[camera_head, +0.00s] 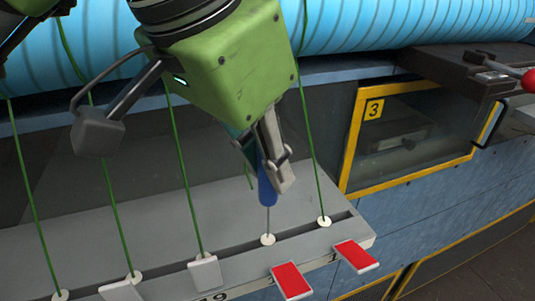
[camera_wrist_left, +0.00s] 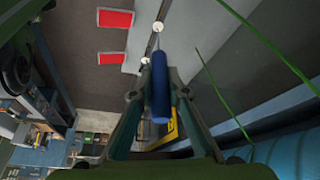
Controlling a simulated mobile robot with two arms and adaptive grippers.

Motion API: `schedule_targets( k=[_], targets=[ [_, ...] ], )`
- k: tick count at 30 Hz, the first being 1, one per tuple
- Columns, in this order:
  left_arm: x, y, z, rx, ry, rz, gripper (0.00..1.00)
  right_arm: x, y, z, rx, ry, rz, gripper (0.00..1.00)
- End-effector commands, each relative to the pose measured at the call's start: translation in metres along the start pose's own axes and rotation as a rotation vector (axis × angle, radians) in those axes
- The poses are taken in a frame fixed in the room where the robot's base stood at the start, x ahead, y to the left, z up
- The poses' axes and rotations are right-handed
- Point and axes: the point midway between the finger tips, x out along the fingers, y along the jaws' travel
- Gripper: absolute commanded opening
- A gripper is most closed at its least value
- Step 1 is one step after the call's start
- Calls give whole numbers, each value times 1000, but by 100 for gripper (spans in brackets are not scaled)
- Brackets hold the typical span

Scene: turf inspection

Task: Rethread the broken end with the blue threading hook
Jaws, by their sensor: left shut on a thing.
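My left gripper (camera_head: 273,178) is shut on the blue threading hook (camera_head: 267,187), whose handle also shows between the fingers in the left wrist view (camera_wrist_left: 160,92). The hook points down, and its thin metal shaft reaches a white eyelet (camera_head: 268,239) in the grey ledge. I cannot tell whether the tip is inside the hole or just above it. A short green strand (camera_head: 249,176) shows beside the gripper, partly hidden; it looks like the broken end. Unbroken green yarns (camera_head: 180,165) run down to the neighbouring eyelets (camera_head: 324,221). My right gripper is not in view.
The grey ledge (camera_head: 225,221) carries red tabs (camera_head: 291,281) near the hook and pale tabs (camera_head: 204,272) further left. A large blue roll (camera_head: 400,25) spans the back. At right are a yellow-framed window marked 3 (camera_head: 374,109) and a red-knobbed lever (camera_head: 529,80).

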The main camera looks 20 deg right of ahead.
Motion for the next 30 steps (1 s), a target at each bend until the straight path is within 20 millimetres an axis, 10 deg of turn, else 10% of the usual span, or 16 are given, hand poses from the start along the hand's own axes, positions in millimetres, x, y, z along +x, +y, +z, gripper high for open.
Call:
schedule_targets(
  k=[30],
  targets=[
    [23, 0, 10, 0, 0, 1, 0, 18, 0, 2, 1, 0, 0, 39]
  ],
)
